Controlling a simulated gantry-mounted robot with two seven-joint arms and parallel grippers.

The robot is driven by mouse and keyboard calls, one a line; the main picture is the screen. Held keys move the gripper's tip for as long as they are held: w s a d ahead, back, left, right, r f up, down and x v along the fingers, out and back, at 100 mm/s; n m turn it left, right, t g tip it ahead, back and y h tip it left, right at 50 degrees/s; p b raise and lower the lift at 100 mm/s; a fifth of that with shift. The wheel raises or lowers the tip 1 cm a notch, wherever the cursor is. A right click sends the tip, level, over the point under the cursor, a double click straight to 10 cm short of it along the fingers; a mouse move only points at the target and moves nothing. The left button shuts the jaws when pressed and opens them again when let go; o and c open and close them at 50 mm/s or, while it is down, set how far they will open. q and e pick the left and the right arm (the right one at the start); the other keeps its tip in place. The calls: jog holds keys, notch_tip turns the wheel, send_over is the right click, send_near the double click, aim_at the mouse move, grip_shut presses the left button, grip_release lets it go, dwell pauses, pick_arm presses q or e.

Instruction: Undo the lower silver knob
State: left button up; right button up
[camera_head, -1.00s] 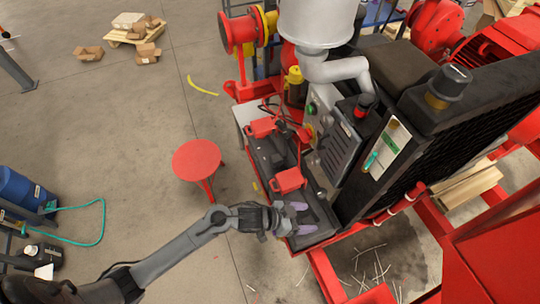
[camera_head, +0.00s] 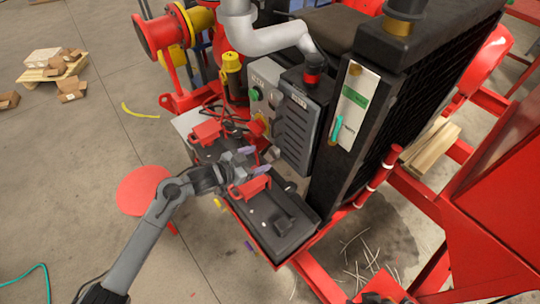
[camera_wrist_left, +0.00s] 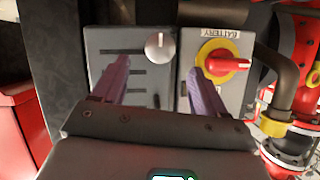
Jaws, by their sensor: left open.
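A round silver knob (camera_wrist_left: 159,46) with a pale pointer line shows in the left wrist view, on a corner of the grey slotted cover (camera_wrist_left: 140,72). In the head view the knob (camera_head: 273,153) is small, at the cover's lower left corner. My left gripper (camera_head: 243,160) is open and empty, above the black tray and left of the cover. In the left wrist view its purple fingers (camera_wrist_left: 160,68) point toward the panel with a gap between them. The knob lies beyond this gap, apart from both fingers. No second silver knob shows clearly on the cover.
A red switch on a yellow disc (camera_wrist_left: 220,65), labelled BATTERY, sits beside the cover. A black tray with red handles (camera_head: 285,228) lies below the panel. A black radiator-like block (camera_head: 405,110) stands to the right. A red stool (camera_head: 140,190) stands left.

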aim_at(272, 154)
pick_arm(q)
jog(key=b+x, duration=0.1)
jog(key=x, duration=0.5)
jog(key=shift+w+d+f, duration=0.15)
jog(key=shift+w+d, duration=0.1)
jog(key=shift+d, duration=0.05)
jog(key=c, duration=1.1)
jog(key=shift+o, duration=0.2)
jog(key=shift+m, duration=0.3)
jog(key=shift+s+f+m+t+y, duration=0.1)
jog(key=shift+m+t+y, duration=0.4)
jog(key=shift+m+t, duration=0.25)
jog(key=shift+d+m+t+y+b, duration=0.1)
jog(key=shift+m+t+y+b, duration=0.45)
jog(key=shift+m, duration=0.8)
